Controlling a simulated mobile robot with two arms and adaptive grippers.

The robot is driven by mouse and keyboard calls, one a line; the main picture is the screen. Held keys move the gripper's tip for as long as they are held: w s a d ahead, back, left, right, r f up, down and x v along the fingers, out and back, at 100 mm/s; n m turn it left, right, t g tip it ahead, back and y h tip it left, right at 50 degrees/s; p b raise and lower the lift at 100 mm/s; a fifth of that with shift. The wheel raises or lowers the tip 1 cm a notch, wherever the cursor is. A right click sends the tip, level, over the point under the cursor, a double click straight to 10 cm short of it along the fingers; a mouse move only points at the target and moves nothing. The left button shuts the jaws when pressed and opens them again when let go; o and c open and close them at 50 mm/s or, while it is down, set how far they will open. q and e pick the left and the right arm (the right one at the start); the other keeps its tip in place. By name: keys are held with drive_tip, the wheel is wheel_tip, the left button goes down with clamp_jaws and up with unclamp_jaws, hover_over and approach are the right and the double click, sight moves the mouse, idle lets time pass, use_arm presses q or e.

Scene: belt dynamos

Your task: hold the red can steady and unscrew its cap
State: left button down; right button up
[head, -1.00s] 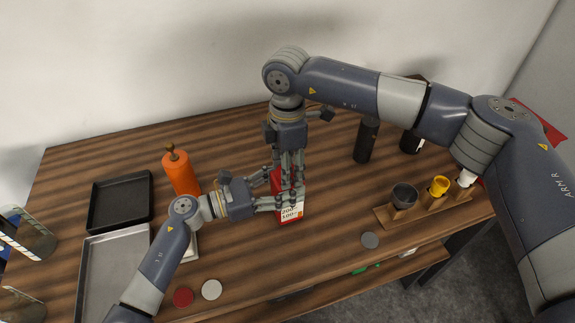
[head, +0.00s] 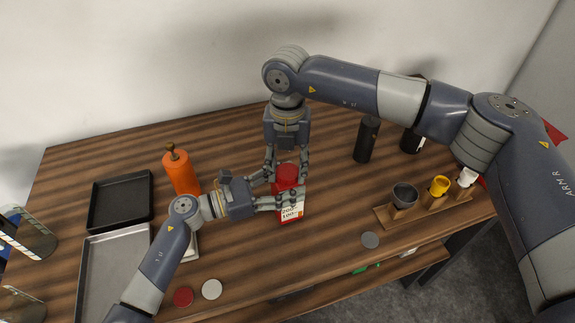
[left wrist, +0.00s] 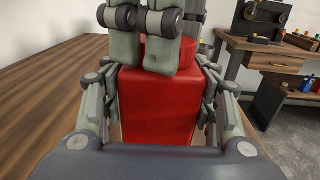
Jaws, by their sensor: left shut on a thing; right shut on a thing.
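The red can (head: 288,203), with a white label and a red cap (head: 286,172) on top, stands upright on the wooden table. It fills the middle of the left wrist view (left wrist: 157,105). My left gripper (head: 279,197) comes from the left and is shut around the can's body. My right gripper (head: 287,175) points down from above, with its fingers around the cap at the can's top. In the left wrist view its fingers (left wrist: 148,50) hide much of the cap, so the thread cannot be seen.
An orange bottle (head: 181,174) stands left of the can. A black tray (head: 120,222) and a grey tray (head: 112,270) lie farther left. A wooden holder (head: 420,211) with cups is at right, and a dark bottle (head: 365,140) stands behind. Loose discs (head: 211,289) lie near the front edge.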

drive_tip(key=n, duration=0.9)
drive_tip(key=shift+n, duration=0.3)
drive_tip(key=n, duration=0.4)
drive_tip(key=shift+n, duration=0.4)
drive_tip(key=n, duration=0.6)
drive_tip(key=shift+r, duration=0.1)
drive_tip(key=n, duration=0.9)
drive_tip(key=shift+n, duration=0.3)
drive_tip(key=n, duration=0.4)
drive_tip(key=shift+n, duration=0.4)
drive_tip(key=n, duration=0.5)
drive_tip(key=shift+n, duration=0.4)
